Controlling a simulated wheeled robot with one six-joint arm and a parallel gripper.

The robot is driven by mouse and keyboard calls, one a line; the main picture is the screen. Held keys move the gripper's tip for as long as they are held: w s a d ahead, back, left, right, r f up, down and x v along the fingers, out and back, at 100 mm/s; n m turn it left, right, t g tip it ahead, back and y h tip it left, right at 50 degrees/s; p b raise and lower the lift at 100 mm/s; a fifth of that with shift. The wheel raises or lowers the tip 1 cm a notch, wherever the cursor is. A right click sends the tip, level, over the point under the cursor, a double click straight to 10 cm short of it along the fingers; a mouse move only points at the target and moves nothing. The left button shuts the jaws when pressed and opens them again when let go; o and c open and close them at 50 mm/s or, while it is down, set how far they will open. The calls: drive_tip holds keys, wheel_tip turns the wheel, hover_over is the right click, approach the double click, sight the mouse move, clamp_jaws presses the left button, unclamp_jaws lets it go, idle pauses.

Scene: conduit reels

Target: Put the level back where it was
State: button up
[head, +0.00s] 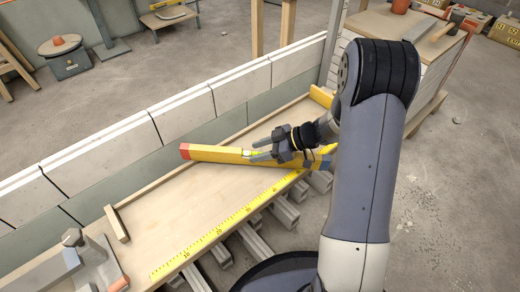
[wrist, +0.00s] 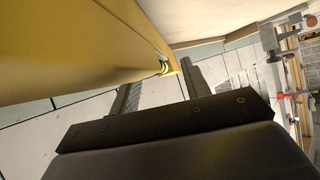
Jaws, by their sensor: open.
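The level is a long yellow bar (head: 215,153) with a red left end and a blue right end, lying slantwise over the wooden bench board in the head view. Whether all of it rests on the board, I cannot tell. My gripper (head: 256,156) is at the level's middle, its fingers pointing left, open. In the wrist view the level (wrist: 80,45) fills the upper left, large and close, with a green vial near its end. My gripper's two dark fingers (wrist: 160,88) stand apart there, by the level's edge. Whether they touch it is unclear.
A yellow measuring strip (head: 215,233) runs along the board's front edge, and a wooden strip (head: 117,223) lies at its left. A grey clamp-like fixture (head: 88,250) stands at the near left. A pale block wall (head: 185,109) runs behind. The board's left half is mostly clear.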

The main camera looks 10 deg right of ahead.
drive_tip(key=shift+r+p, duration=0.75)
drive_tip(key=shift+p, duration=0.15)
drive_tip(key=p+v, duration=0.1)
drive_tip(key=v, duration=0.4)
drive_tip(key=p+v, duration=0.1)
drive_tip(key=v, duration=0.5)
drive_tip(key=shift+d, duration=0.4)
drive_tip(key=b+x, duration=0.2)
drive_tip(key=x, duration=0.4)
drive_tip(key=b+x, duration=0.2)
drive_tip(key=x, duration=0.4)
drive_tip(key=shift+s+f, duration=0.1)
drive_tip(key=shift+f, duration=0.4)
drive_tip(key=shift+f+b, duration=0.2)
drive_tip(key=shift+b, duration=0.2)
drive_tip(key=shift+r+p, duration=0.25)
drive_tip(key=shift+p, duration=0.1)
